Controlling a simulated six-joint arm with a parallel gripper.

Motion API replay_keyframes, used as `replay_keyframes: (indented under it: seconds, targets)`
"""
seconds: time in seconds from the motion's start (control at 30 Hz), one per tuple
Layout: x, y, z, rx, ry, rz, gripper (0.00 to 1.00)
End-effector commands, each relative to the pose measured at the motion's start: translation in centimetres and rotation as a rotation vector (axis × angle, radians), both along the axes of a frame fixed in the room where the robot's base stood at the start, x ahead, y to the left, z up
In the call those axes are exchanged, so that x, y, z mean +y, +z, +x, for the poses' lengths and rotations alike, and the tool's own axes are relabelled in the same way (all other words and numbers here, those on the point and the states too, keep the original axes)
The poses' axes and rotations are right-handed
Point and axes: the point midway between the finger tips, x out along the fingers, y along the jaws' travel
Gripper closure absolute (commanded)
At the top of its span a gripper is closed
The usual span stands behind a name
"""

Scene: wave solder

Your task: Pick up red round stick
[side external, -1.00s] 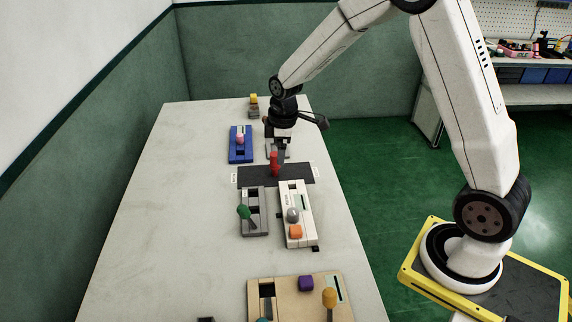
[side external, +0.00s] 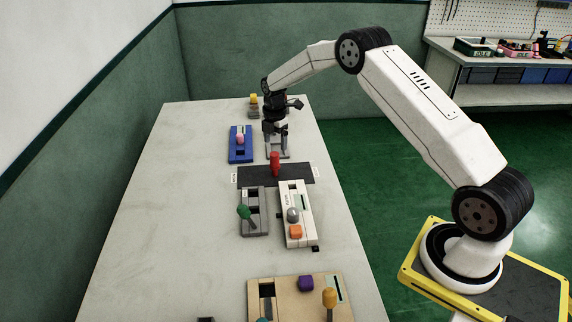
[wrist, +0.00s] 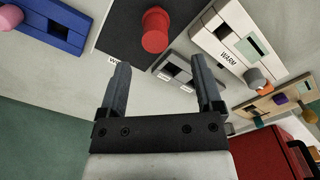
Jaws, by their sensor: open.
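The red round stick (side external: 275,163) stands upright on a dark mat (side external: 300,175) in the middle of the table.
A blue fixture (side external: 240,153) with a pink knob stands left of my gripper. A grey fixture (side external: 255,222) with a green knob and a white fixture (side external: 300,240) stand in front of the mat. The table's left side is clear.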

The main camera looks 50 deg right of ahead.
Motion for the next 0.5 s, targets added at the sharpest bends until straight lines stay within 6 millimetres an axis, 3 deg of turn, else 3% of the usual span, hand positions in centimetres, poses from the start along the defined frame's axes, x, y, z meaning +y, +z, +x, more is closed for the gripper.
replay_keyframes:
  seconds: [0.5]
  targets:
    - [0.0,-2.6,0.1,-0.001,-0.002,0.000,0.16]
